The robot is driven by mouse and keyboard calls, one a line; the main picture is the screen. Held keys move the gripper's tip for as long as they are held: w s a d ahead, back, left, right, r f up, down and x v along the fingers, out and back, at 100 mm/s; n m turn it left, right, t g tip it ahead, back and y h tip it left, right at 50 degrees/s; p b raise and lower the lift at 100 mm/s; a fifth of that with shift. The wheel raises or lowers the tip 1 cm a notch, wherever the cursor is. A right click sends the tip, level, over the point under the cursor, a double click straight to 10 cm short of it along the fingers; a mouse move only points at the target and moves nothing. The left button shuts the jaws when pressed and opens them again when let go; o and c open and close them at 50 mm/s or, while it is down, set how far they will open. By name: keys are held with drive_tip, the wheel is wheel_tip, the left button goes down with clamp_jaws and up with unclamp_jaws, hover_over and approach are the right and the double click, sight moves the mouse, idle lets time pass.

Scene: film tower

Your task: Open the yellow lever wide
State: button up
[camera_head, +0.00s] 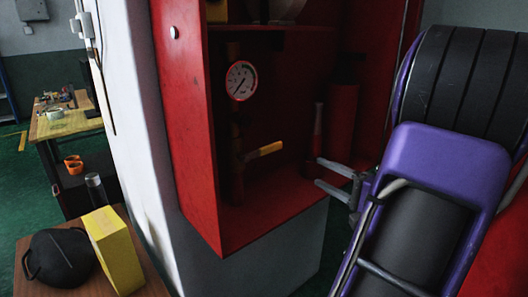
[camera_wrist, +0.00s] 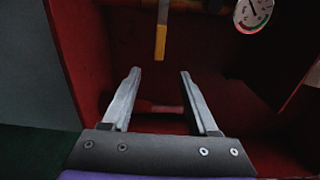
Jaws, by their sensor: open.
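The yellow lever (camera_head: 264,150) is on a dark vertical pipe (camera_head: 236,165) inside the red cabinet, below a round gauge (camera_head: 241,80). It points to the right and slightly upward in the head view. In the wrist view the lever (camera_wrist: 160,42) hangs into the top middle, ahead of the fingertips and roughly in line with the gap between them. My gripper (camera_head: 328,174) is open and empty, to the right of the lever and a little lower in the head view. Its two grey fingers also show in the wrist view (camera_wrist: 160,72), apart from the lever.
The red cabinet (camera_head: 190,110) has side walls and a floor close around my gripper. A red-necked bottle-like object (camera_head: 317,130) and a red cylinder (camera_head: 342,120) stand inside at the right. A table with a yellow box (camera_head: 112,250) and a black round object (camera_head: 58,260) is at lower left.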

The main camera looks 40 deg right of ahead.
sight(273, 149)
drive_tip(key=w, duration=0.5)
drive_tip(key=w+a, duration=0.1)
drive_tip(key=w, duration=1.1)
drive_tip(key=shift+a, duration=0.15)
drive_tip(key=shift+c, duration=0.2)
clamp_jaws()
idle(0.5)
